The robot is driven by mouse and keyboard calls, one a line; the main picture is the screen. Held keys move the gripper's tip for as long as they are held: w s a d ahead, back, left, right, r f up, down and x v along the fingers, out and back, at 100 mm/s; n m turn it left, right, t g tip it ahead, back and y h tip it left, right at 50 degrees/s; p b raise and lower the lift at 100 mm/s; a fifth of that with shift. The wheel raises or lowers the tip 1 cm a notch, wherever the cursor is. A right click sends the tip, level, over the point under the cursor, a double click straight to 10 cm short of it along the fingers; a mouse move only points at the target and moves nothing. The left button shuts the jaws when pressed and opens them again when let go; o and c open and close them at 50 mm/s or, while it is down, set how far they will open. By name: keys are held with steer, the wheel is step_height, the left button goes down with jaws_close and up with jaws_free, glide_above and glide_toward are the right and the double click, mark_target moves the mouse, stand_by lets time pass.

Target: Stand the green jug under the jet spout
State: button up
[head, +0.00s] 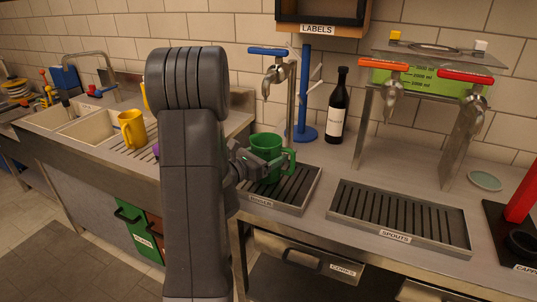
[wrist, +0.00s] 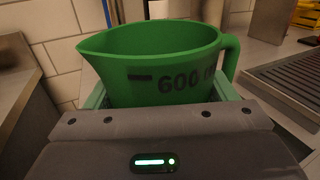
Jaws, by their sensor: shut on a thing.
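The green jug (head: 265,147) is upright in my gripper (head: 257,166), with its handle to the right in the head view. My gripper is shut on its body; in the wrist view the jug (wrist: 155,68) shows a 600 marking, and its lip points left. The jug is at the left drip tray (head: 288,203), below the blue-handled spout (head: 272,72). I cannot tell whether its base touches the grating. Two more spouts, orange-handled (head: 392,88) and red-handled (head: 474,92), stand over the tray labelled SPOUTS (head: 440,247). No spout is visibly labelled jet.
A dark bottle (head: 338,112) and a blue stand (head: 304,100) are behind the left tray. A yellow jug (head: 131,130) stands by the sink (head: 95,128). A small dish (head: 485,181) and a red object (head: 523,195) are at the right. The SPOUTS tray is clear.

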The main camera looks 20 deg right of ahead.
steer(key=shift+f, duration=0.2)
steer(key=o, duration=1.2)
steer(key=shift+r, duration=0.15)
steer(key=shift+r, duration=0.2)
steer(key=v, duration=1.2)
steer(key=shift+b, duration=0.45)
steer(key=shift+f, duration=0.1)
